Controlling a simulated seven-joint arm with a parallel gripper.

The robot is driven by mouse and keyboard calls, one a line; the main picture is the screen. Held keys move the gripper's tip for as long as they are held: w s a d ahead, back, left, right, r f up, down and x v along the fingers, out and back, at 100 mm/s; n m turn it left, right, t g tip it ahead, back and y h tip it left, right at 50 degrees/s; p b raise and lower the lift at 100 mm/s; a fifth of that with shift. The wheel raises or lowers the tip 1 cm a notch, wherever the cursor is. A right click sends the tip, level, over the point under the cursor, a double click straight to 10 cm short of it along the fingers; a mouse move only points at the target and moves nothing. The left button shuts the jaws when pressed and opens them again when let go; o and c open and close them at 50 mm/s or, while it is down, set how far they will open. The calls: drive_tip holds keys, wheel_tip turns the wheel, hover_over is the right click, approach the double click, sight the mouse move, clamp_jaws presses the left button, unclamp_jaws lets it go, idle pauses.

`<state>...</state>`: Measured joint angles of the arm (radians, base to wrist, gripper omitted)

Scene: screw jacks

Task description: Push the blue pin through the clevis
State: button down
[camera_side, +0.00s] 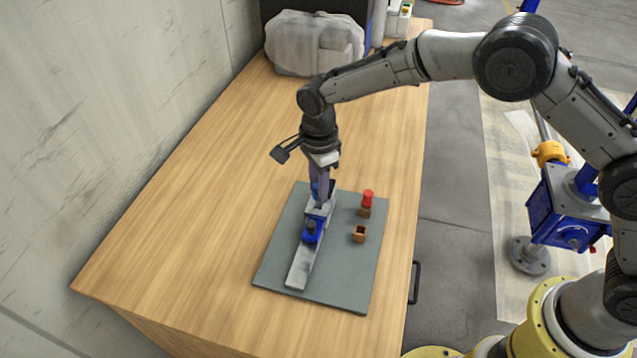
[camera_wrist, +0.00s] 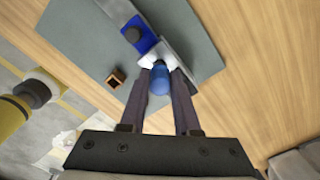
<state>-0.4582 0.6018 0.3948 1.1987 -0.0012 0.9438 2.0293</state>
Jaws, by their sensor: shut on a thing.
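The blue pin (camera_wrist: 160,79) is between the two fingertips of my gripper (camera_wrist: 161,84) in the wrist view. My gripper is shut on it. In the side view my gripper (camera_side: 320,192) points down over the far end of the grey metal assembly, and the pin is mostly hidden by the fingers. The clevis, a light grey bracket (camera_wrist: 181,50), lies just beyond the pin's far end in the wrist view. I cannot tell whether the pin's tip is in the hole. A blue block (camera_side: 312,230) with a dark knob sits beside the bracket on the long grey bar (camera_side: 301,268).
The assembly stands on a grey mat (camera_side: 340,285) on a wooden table (camera_side: 190,215). To its right are a small brown holder with a red pin (camera_side: 367,197) and an empty brown holder (camera_side: 359,235). A wrapped bundle (camera_side: 313,43) lies at the table's back.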

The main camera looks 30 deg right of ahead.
drive_tip(key=shift+f, duration=0.95)
drive_tip(key=c, duration=0.6)
unclamp_jaws()
drive_tip(key=shift+f, duration=0.1)
drive_tip(key=shift+o, duration=0.2)
wheel_tip(320, 180, up, 14)
